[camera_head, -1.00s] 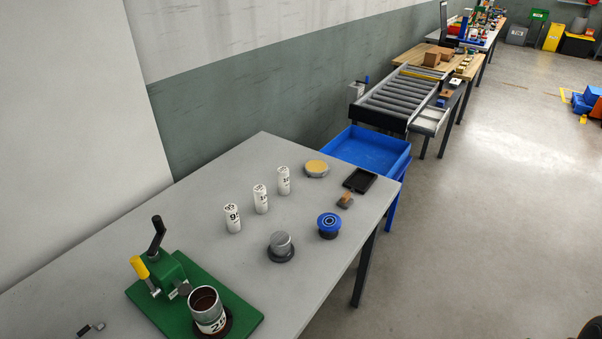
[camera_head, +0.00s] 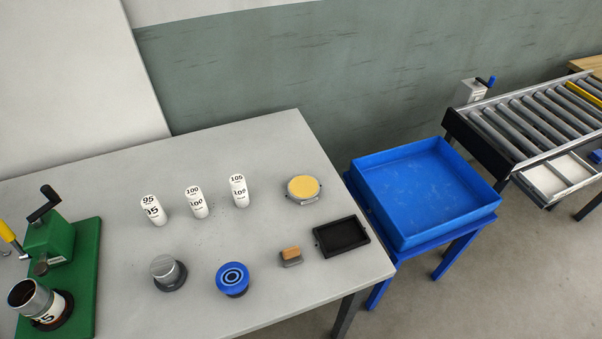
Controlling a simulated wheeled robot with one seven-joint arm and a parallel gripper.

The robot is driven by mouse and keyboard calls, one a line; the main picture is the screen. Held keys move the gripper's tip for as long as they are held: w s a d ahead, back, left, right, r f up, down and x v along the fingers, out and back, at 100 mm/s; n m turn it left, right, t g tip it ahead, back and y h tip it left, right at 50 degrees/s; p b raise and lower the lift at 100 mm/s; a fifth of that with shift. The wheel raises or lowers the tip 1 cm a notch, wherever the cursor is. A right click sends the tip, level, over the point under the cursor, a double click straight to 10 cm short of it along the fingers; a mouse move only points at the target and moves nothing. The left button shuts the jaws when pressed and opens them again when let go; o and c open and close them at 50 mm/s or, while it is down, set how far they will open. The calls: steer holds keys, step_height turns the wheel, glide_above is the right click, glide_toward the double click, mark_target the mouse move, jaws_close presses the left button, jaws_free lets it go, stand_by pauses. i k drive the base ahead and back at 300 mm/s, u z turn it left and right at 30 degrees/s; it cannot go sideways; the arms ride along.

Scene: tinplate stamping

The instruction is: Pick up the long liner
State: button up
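Three white cylinders with black numbers stand upright in a row on the grey table. They read 95 (camera_head: 153,211), 100 (camera_head: 197,203) and 105 (camera_head: 239,191), from left to right. They look close in size, and the one marked 105 stands farthest right. I cannot tell for sure from looks which is the long liner. A larger metal cylinder with a white numbered label (camera_head: 42,306) sits in a dark ring on the green press base at the lower left. My gripper is not in view.
The grey table (camera_head: 110,176) also holds a green press (camera_head: 55,240), a grey knob-topped piece (camera_head: 167,272), a blue round piece (camera_head: 232,279), a yellow-topped disc (camera_head: 303,188), a small brown-topped block (camera_head: 291,256) and a black tray (camera_head: 342,236). A blue bin (camera_head: 425,190) and a roller conveyor (camera_head: 530,125) stand right.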

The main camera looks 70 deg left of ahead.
mark_target(237, 182)
steer(key=i, duration=0.5)
steer(key=u, duration=3.55)
steer(key=i, duration=0.5)
steer(key=z, duration=0.1)
